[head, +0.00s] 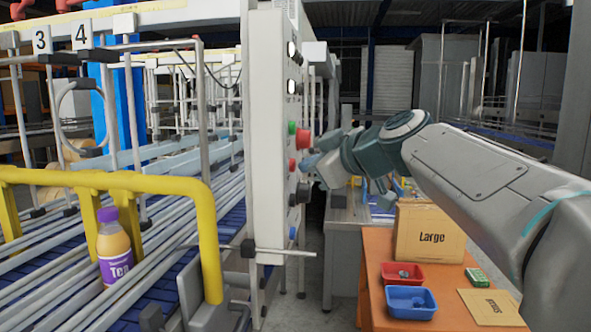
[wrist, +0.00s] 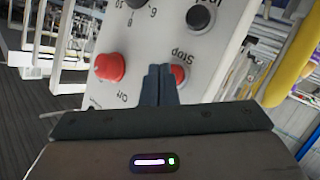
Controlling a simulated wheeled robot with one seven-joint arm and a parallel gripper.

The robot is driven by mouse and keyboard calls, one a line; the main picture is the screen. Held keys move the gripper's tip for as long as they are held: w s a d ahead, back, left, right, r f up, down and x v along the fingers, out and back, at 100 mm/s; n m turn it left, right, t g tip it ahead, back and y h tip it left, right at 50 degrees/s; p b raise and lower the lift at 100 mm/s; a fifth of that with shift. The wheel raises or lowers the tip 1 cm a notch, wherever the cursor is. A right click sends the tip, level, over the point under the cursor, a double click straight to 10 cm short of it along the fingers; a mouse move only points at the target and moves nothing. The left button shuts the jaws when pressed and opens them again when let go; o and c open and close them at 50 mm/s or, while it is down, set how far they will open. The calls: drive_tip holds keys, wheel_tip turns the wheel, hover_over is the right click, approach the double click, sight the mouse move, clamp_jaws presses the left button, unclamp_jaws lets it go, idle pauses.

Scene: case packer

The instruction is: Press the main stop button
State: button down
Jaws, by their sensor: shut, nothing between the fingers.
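The white control panel (head: 268,130) stands upright in the middle of the head view, its button face turned to the right. A small red button (wrist: 178,75) beside an upside-down "Stop" label shows in the wrist view, partly hidden by my fingers. A larger red knob (wrist: 110,67) is left of it; a big red button also sticks out from the panel in the head view (head: 304,138). My gripper (wrist: 158,72) is shut and empty, its fingertips in front of the panel at the left edge of the "Stop" button. I cannot tell whether they touch it.
A black button (wrist: 200,18) and a dial scale are close by on the panel. A yellow rail (head: 120,182) and a conveyor with a tea bottle (head: 113,247) lie left. An orange table (head: 375,255) with a box (head: 430,233) and red and blue trays is below my arm.

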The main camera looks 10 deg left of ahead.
drive_tip(key=shift+d, duration=0.45)
drive_tip(key=d+b, duration=0.3)
drive_tip(key=d, duration=0.2)
drive_tip(key=shift+s, duration=0.1)
idle(0.6)
drive_tip(key=s+d+f+m+g+h, duration=0.2)
drive_tip(key=s+f, duration=0.6)
drive_tip(key=f, duration=0.4)
drive_tip(key=s+d+f+m+g+h+p, duration=0.1)
drive_tip(key=s+d+f+m+g+h, duration=0.2)
drive_tip(key=f, duration=1)
drive_tip(key=s+d+f+m+g+h+p, duration=0.1)
drive_tip(key=s+d+f+m+g+h, duration=0.1)
drive_tip(key=s+d+f+m+h, duration=0.3)
drive_tip(key=s+d+f+m, duration=0.3)
drive_tip(key=s+f+m, duration=0.1)
drive_tip(key=s+f, duration=0.3)
drive_tip(key=shift+s+d+f+m+g, duration=0.25)
drive_tip(key=shift+s+d+m+g, duration=0.1)
drive_tip(key=shift+s, duration=0.15)
